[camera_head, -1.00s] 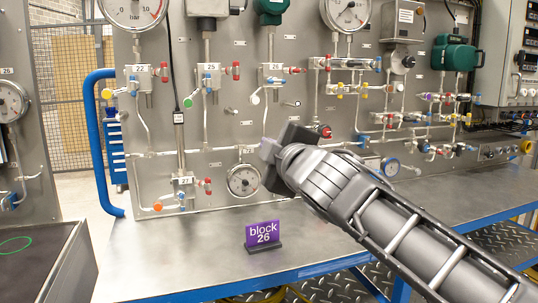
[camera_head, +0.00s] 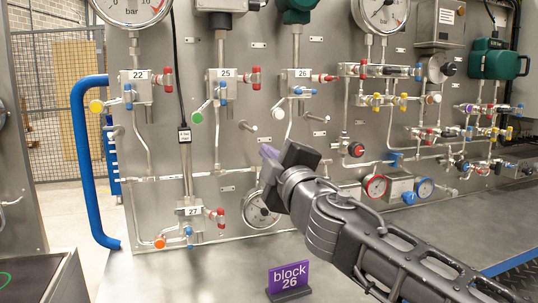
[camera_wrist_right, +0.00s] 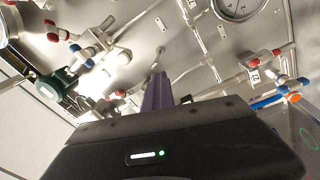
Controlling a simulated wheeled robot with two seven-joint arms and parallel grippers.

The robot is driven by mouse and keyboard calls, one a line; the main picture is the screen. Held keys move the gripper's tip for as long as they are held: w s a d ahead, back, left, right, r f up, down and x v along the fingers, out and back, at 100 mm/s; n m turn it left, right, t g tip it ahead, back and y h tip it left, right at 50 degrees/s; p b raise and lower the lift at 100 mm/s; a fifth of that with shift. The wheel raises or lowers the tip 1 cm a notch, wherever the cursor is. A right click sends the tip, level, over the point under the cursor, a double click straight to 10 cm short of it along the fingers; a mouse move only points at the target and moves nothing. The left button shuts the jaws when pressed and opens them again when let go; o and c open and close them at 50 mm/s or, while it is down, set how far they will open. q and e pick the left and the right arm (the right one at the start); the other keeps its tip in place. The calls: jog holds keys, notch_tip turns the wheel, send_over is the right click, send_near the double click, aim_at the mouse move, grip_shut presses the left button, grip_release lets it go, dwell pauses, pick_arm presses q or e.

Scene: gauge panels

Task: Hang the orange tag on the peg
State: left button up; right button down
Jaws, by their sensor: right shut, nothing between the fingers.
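I cannot make out an orange tag in either view. My right gripper (camera_head: 268,153) is in front of the panel, below these pegs in the picture. Its purple fingers are shut and empty, and they also show in the right wrist view (camera_wrist_right: 156,92), pointing at the panel. My left gripper is not in view.
Valves, pipes and gauges, such as the gauge (camera_head: 252,210) behind my right gripper, crowd the panel. A blue handle (camera_head: 85,165) stands at its left edge. The bench left of the sign is clear.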

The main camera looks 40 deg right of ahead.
jog(key=shift+w, duration=0.1)
jog(key=w+d+f+b, duration=0.2)
jog(key=w+d+b, duration=0.1)
jog(key=w, duration=0.7)
jog(key=shift+w+d, duration=0.35)
dwell(0.9)
jog(key=c, duration=2.2)
grip_release()
